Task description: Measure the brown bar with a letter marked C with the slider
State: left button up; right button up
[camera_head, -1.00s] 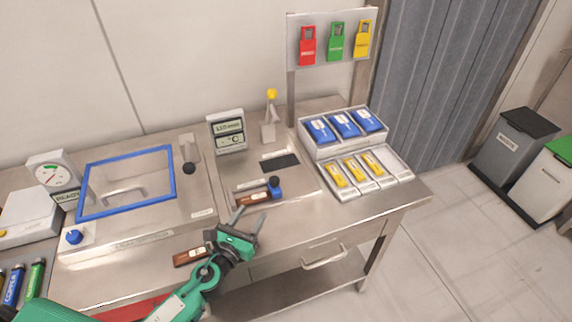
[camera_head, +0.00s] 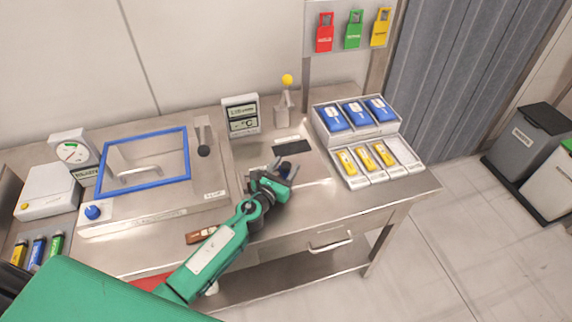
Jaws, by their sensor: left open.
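My left gripper (camera_head: 279,173) is open over the measuring station on the steel bench, its fingers pointing away to the upper right. It covers the slider with its blue knob and the place where a brown bar lay in the earlier frame; whether the fingers touch either cannot be told. Another brown bar (camera_head: 201,234) lies on the bench near its front edge, left of my forearm. Its marking is too small to read. A digital display (camera_head: 241,115) stands behind the station; its digits are blurred. My right gripper is not in view.
A blue-framed clear lid (camera_head: 188,157) is to the left. A grey tray (camera_head: 352,186) with yellow packs and a rack with blue packs (camera_head: 355,113) are to the right. A yellow-topped post (camera_head: 286,80) stands behind. The front right bench strip is clear.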

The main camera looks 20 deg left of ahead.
pick_arm(q)
jog(key=shift+w+d, duration=0.1)
jog(key=shift+w, duration=0.3)
grip_shut()
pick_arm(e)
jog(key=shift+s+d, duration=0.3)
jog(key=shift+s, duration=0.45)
pick_arm(q)
jog(key=shift+w+d, duration=0.25)
jog(key=shift+d, duration=0.1)
jog(key=shift+w+d, duration=0.4)
jog(key=shift+d, duration=0.25)
jog(key=shift+w+d, duration=0.4)
jog(key=shift+d, duration=0.2)
grip_release()
jog(key=shift+d, duration=0.1)
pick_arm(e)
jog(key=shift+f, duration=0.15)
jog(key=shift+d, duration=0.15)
